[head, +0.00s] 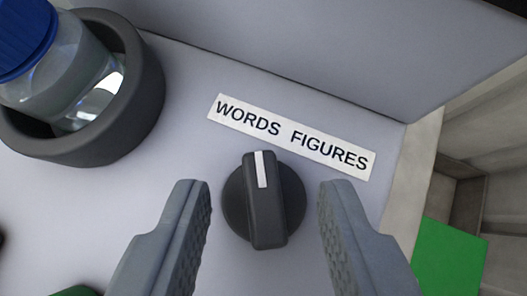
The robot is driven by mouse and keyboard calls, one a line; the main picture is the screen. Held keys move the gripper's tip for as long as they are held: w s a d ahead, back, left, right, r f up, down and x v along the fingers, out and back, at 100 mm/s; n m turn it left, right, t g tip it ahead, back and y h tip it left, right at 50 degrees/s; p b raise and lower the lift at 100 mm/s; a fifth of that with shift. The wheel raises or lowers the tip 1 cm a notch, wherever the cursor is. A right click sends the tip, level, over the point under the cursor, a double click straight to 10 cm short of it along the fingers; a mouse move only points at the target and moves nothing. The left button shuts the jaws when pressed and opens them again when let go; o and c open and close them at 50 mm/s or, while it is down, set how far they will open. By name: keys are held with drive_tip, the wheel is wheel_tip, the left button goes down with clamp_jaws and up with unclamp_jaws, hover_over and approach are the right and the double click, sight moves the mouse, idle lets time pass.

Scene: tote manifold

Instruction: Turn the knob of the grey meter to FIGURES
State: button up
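The grey meter (190,205) fills most of the head view. Its dark round knob (270,225) has a raised grip bar with a white stripe at the top end. The stripe points up in the picture, toward WORDS on the white label (283,133); FIGURES is on the label's right part. My gripper (265,187) is open, one finger on each side of the knob. Gaps show between both fingers and the knob. No fingertip touches it that I can see.
A dark round holder (150,95) with a blue-capped clear bottle (75,85) stands at the upper left. A grey raised wall (330,50) rises behind the label. A green patch (450,262) shows at the lower right, beyond the meter's edge.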

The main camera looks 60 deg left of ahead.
drive_tip(key=shift+w+a+f, duration=0.2)
drive_tip(key=shift+a+f, duration=0.1)
drive_tip(key=shift+f, duration=0.05)
clamp_jaws()
drive_tip(key=shift+m+t, duration=0.3)
drive_tip(key=shift+m, duration=0.1)
drive_tip(key=m+h, duration=0.1)
drive_tip(key=m+t+h, duration=0.1)
drive_tip(key=m, duration=0.1)
drive_tip(key=m+t+h, duration=0.1)
drive_tip(key=shift+s+a+m, duration=0.25)
drive_tip(key=shift+a+m, duration=0.05)
drive_tip(key=m+h, duration=0.1)
drive_tip(key=m, duration=0.1)
drive_tip(key=m+t+h, duration=0.1)
drive_tip(key=m+h, duration=0.2)
drive_tip(key=m, duration=0.1)
drive_tip(key=shift+a+t+h, duration=0.25)
drive_tip(key=shift+t+h, duration=0.15)
drive_tip(key=shift+m, duration=0.4)
